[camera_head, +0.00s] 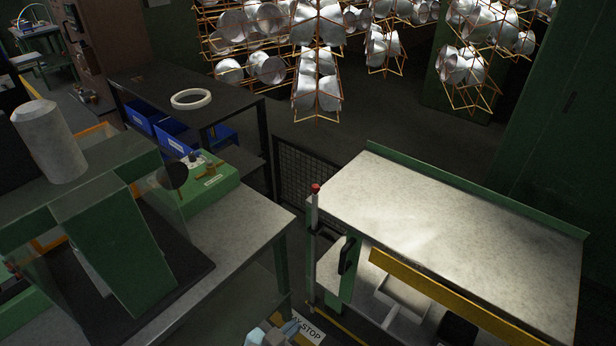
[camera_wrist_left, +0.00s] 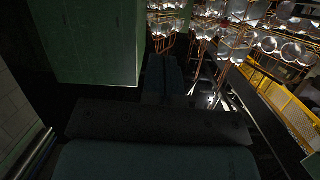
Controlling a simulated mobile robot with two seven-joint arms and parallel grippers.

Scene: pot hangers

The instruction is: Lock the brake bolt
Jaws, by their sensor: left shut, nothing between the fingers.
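A slim grey upright rod with a red knob (camera_head: 316,189) stands at the left corner of the pale-topped table; it may be the brake bolt, but no label on it is readable. A black handle (camera_head: 347,255) sits on a green upright just right of the rod. My left gripper (camera_head: 275,333) shows only in part at the bottom edge of the head view, below the rod and apart from it. In the left wrist view its dark fingers (camera_wrist_left: 164,78) are together with nothing between them. My right gripper is not in view.
The pale-topped table (camera_head: 440,220) has a clear top, with a yellow bar (camera_head: 440,290) along its front. A grey bench (camera_head: 245,235) with a green box (camera_head: 212,180) stands left. A sign ending in "STOP" (camera_head: 307,328) lies low near my gripper. Wire racks of metal pots (camera_head: 318,70) hang behind.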

